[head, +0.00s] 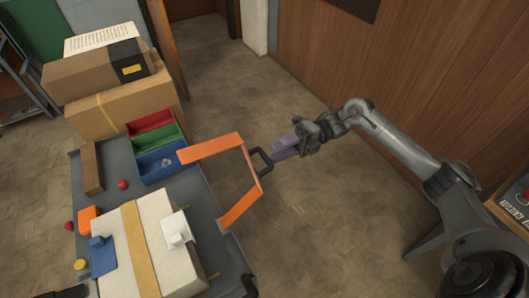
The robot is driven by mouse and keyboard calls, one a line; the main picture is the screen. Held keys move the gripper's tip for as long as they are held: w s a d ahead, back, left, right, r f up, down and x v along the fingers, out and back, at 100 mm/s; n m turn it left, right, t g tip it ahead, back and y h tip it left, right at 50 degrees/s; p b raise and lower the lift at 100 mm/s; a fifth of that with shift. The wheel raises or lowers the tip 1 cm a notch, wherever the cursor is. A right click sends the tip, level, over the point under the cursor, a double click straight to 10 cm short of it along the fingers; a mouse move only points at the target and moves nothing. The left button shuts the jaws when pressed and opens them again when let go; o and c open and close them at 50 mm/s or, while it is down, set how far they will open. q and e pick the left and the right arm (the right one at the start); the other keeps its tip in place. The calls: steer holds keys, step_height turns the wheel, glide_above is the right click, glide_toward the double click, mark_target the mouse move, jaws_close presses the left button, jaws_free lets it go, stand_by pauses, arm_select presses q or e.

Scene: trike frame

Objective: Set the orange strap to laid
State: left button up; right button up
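The orange strap (209,146) appears as a stiff, angular orange band. It stands out over the right side of the grey cart (205,207), beside a dark handle, with its lower end near the cart's right edge. It does not lie across the pale box (178,262). My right gripper (286,148) is just right of the strap and the handle, over the floor, apart from the strap. Purple shows at its fingertips; whether this is the fingers or a held piece is unclear.
A yellow band (140,250) crosses the pale box, which has a white clip (177,236) and a blue clip (102,257). Red, green and blue bins (161,160) and stacked cartons (120,107) stand behind. Red balls (123,185) lie loose.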

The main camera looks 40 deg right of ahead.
mark_target(265, 155)
steer(key=shift+p+x, duration=0.4)
steer(key=shift+x, duration=2.05)
jaws_close()
